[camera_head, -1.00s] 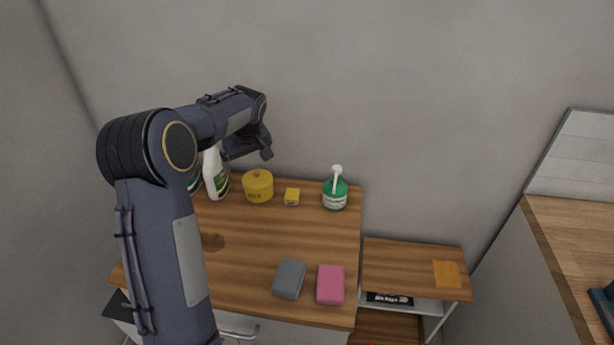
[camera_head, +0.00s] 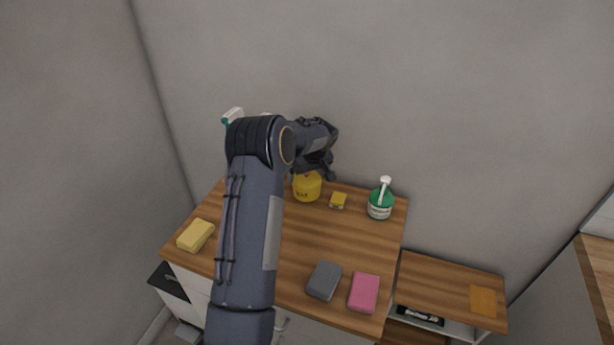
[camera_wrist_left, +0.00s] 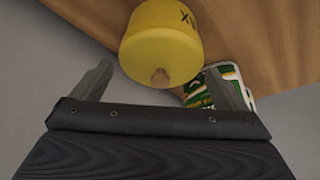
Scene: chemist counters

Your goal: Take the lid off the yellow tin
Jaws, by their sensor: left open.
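The yellow tin (camera_head: 306,190) stands upright on the wooden counter near its back edge, its top partly covered by my left gripper. My right gripper is out of view.
A bottle with a green and white label (camera_wrist_left: 210,90) is close by one finger. Grey (camera_head: 324,280), pink (camera_head: 364,293) and yellow (camera_head: 196,235) sponges lie nearer the front.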

